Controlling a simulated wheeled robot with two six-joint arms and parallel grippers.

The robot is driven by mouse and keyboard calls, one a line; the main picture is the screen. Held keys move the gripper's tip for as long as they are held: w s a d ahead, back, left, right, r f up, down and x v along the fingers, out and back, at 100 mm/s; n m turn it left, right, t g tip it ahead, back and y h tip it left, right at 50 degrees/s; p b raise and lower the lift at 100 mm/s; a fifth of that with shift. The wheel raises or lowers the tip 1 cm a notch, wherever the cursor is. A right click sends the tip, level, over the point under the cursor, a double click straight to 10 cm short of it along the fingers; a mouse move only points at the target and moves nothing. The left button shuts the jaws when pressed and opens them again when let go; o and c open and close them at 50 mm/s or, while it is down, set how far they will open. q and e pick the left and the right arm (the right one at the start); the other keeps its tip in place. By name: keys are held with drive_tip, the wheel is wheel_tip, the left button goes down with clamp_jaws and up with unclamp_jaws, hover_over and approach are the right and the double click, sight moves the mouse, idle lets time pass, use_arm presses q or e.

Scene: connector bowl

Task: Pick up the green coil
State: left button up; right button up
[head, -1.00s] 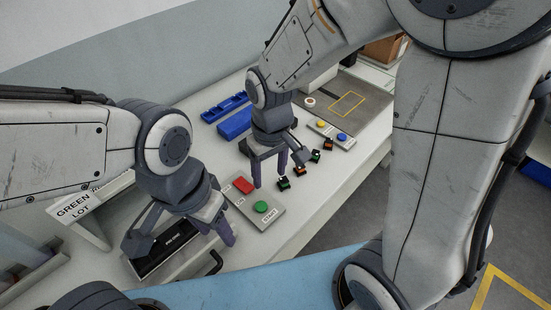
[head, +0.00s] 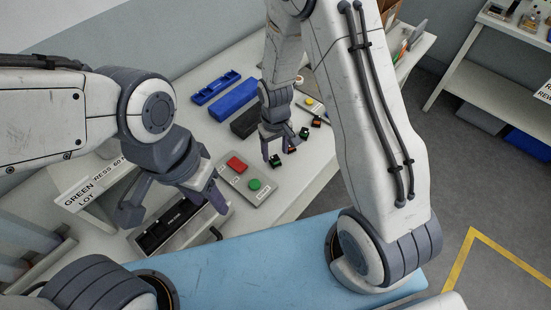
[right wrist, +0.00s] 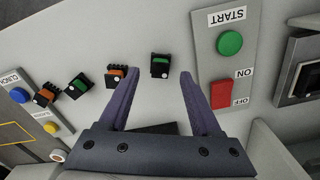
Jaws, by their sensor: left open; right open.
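Two small black pieces with green coils and two with orange coils lie in a loose row on the white table. The nearest green coil (head: 275,160) is at the row's front end; it also shows in the right wrist view (right wrist: 160,62). My right gripper (head: 276,153) is open and empty, its fingers pointing down close to that coil. In the right wrist view the coil lies between and just beyond the fingertips. The other green coil (right wrist: 79,85) lies further left there, between the orange coils (right wrist: 115,76) (right wrist: 48,95). My left gripper (head: 176,210) is open and empty.
A grey panel (right wrist: 222,65) with a green START button and red switch lies beside the nearest coil. A black tray (head: 150,243) sits under my left gripper. Blue bins (head: 235,99) stand behind. A second button panel (right wrist: 28,112) lies beyond the row's other end.

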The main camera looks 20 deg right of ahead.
sight(275, 161)
drive_tip(key=shift+f, duration=1.4)
clamp_jaws()
drive_tip(key=shift+r, duration=0.2)
